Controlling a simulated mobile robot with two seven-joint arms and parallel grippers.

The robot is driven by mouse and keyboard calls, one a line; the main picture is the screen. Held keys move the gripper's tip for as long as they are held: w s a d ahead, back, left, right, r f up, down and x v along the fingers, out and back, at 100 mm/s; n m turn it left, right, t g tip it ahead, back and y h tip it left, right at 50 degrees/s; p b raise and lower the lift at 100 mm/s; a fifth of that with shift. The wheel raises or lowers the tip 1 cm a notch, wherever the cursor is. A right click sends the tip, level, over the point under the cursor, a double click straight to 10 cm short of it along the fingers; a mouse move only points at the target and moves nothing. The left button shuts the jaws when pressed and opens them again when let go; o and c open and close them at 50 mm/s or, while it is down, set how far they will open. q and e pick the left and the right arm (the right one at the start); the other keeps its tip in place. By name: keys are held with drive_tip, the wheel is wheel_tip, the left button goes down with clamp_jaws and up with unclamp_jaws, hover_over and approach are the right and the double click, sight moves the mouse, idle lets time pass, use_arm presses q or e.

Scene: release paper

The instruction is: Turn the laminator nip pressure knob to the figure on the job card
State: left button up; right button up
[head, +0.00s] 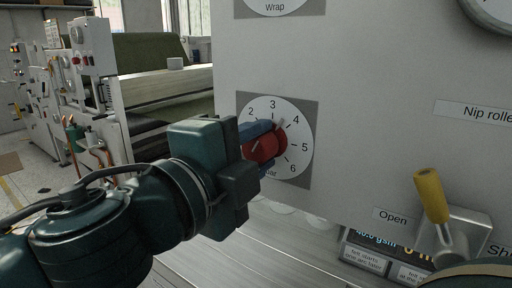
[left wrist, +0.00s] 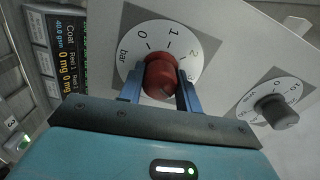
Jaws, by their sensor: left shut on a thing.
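The red knob (head: 267,148) sits on a white round dial (head: 298,160) marked in bar, on the grey machine panel. Figures 2 to 6 show in the head view. My left gripper (head: 262,142) is shut on the knob, with its blue fingers on either side. The left wrist view shows the red knob (left wrist: 162,78) between the fingertips (left wrist: 160,88), with 0, 1 and 2 on the dial. A pale pointer mark appears between 3 and 4 in the head view; its exact reading is unclear. I cannot make out a job card. My right gripper is out of view.
A dial marked Wrap (head: 280,8) is above; a grey knob (left wrist: 278,110) on another dial shows in the left wrist view. A yellow-handled lever (head: 431,195) stands by the Open label (head: 392,217). A display (head: 375,240) is below. Other machinery stands at left.

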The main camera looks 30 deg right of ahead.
use_arm(q)
drive_tip(key=m, duration=0.6)
drive_tip(key=shift+m, duration=0.3)
drive_tip(key=m, duration=0.5)
drive_tip(key=shift+m, duration=0.4)
drive_tip(key=o, duration=1)
drive_tip(key=b+v, duration=0.2)
drive_tip(key=v, duration=1.1)
drive_tip(key=shift+b, duration=0.35)
drive_tip(key=shift+a, duration=0.1)
